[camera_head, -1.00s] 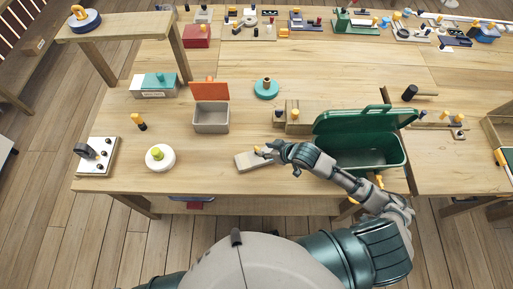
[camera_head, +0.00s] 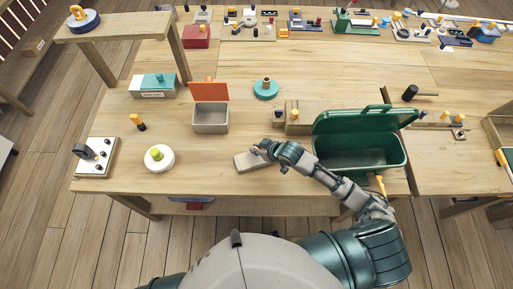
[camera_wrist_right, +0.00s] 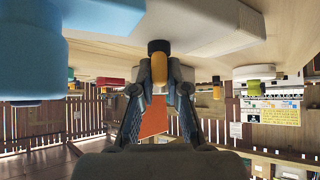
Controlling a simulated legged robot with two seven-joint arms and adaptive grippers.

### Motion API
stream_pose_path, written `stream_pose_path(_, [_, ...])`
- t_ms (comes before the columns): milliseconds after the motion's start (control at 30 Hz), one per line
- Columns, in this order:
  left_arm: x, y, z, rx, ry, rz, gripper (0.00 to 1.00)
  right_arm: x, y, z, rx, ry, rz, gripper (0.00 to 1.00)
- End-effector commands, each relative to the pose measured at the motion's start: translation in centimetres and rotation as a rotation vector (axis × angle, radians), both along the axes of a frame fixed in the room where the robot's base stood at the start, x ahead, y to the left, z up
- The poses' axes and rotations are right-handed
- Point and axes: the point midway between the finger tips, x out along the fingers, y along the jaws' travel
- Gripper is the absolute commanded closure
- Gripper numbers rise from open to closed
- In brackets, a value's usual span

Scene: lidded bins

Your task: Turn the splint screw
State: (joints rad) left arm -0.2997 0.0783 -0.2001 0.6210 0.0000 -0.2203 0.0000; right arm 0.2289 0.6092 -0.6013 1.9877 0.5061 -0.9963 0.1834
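A light grey flat block (camera_head: 247,162), apparently the splint, lies near the front edge of the table. My right gripper (camera_head: 266,150) is at its right end and covers what stands there. In the right wrist view a small upright knob (camera_wrist_right: 159,62), black and yellow, apparently the screw, stands against the pale block (camera_wrist_right: 205,28). The fingertips of the right gripper (camera_wrist_right: 161,80) are on either side of this knob. I cannot tell whether they press on it or leave a small gap. My left gripper is not in view.
A green lidded bin (camera_head: 352,177) stands open just right of the gripper, under my right forearm. A grey box with an orange lid (camera_head: 210,118) is behind left. A white round base (camera_head: 160,158) is further left. The table between them is clear.

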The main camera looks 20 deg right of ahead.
Motion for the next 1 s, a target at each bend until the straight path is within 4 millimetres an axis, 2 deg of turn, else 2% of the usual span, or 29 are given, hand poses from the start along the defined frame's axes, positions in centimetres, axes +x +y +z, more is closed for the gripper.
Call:
stream_pose_path(167, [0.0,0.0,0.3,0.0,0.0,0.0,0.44,0.0,-0.1,0.1,-0.002,0.003,0.018,1.0])
stream_pose_path(367, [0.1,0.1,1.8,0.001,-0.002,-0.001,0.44,0.1,-0.2,0.2,-0.006,0.004,0.181,1.0])
stream_pose_path(600, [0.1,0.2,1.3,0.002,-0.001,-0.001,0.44,0.0,-0.1,-0.1,-0.002,0.002,0.334,1.0])
stream_pose_path(933, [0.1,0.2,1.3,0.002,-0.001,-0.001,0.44,-0.1,0.0,-0.1,0.0,0.002,0.351,1.0])
stream_pose_path(967, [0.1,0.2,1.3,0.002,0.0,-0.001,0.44,-0.1,0.0,-0.1,0.0,0.002,0.351,0.83])
stream_pose_path(1000, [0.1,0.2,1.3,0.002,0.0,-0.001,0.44,-0.1,0.0,-0.1,-0.001,0.002,0.351,0.73])
